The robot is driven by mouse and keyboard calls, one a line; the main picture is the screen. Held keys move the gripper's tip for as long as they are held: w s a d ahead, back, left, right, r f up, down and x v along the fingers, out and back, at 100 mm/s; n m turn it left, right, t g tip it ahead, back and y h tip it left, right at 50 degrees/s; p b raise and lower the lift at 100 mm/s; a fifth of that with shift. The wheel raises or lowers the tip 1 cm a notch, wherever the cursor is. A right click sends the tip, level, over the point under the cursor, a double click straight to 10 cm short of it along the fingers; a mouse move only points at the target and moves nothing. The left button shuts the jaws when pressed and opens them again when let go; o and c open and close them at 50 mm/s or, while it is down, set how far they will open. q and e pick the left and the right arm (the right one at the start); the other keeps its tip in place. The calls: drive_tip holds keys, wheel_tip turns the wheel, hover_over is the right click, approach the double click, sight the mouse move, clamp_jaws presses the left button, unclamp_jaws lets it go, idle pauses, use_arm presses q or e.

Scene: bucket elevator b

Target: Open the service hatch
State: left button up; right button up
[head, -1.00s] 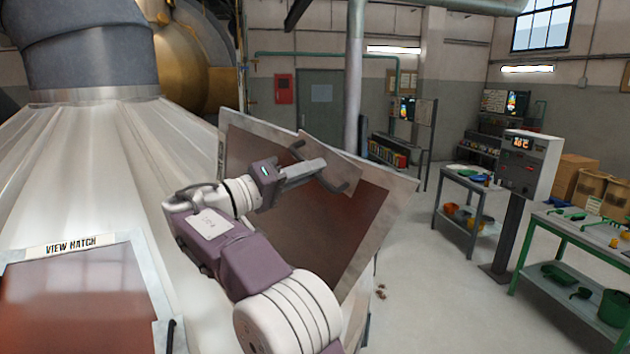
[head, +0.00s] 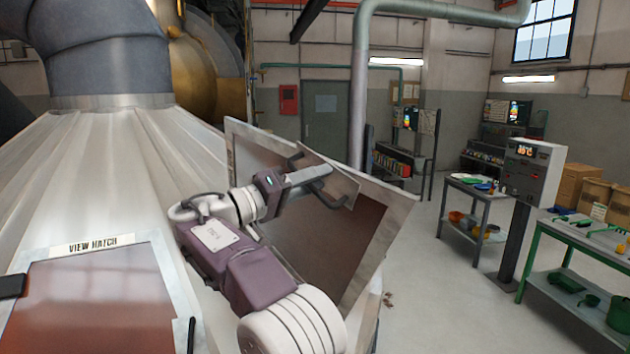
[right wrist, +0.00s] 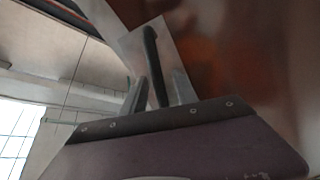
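The service hatch, as I take it, is the framed panel with a dark red-brown face (head: 365,235) on the right slope of the metal housing; no label is readable on it. A light metal plate with a dark bar handle (head: 332,199) is at its upper part. My right gripper (head: 318,172) is at this handle. In the right wrist view the dark bar (right wrist: 151,50) stands between the two grey fingers (right wrist: 158,92), with gaps visible beside it, so the fingers look open around it. My right arm hides part of the panel. My left gripper is not identifiable.
A panel labelled VIEW HATCH (head: 95,300) lies at the lower left. A small dark object (head: 12,286) at the left edge is unclear.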

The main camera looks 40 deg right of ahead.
drive_tip(key=shift+a, duration=0.1)
drive_tip(key=a+f+b, duration=0.1)
drive_tip(key=a+b, duration=0.1)
drive_tip(key=a, duration=0.7)
drive_tip(key=shift+w, duration=0.2)
drive_tip(key=shift+d+f, duration=0.1)
drive_tip(key=shift+d, duration=0.05)
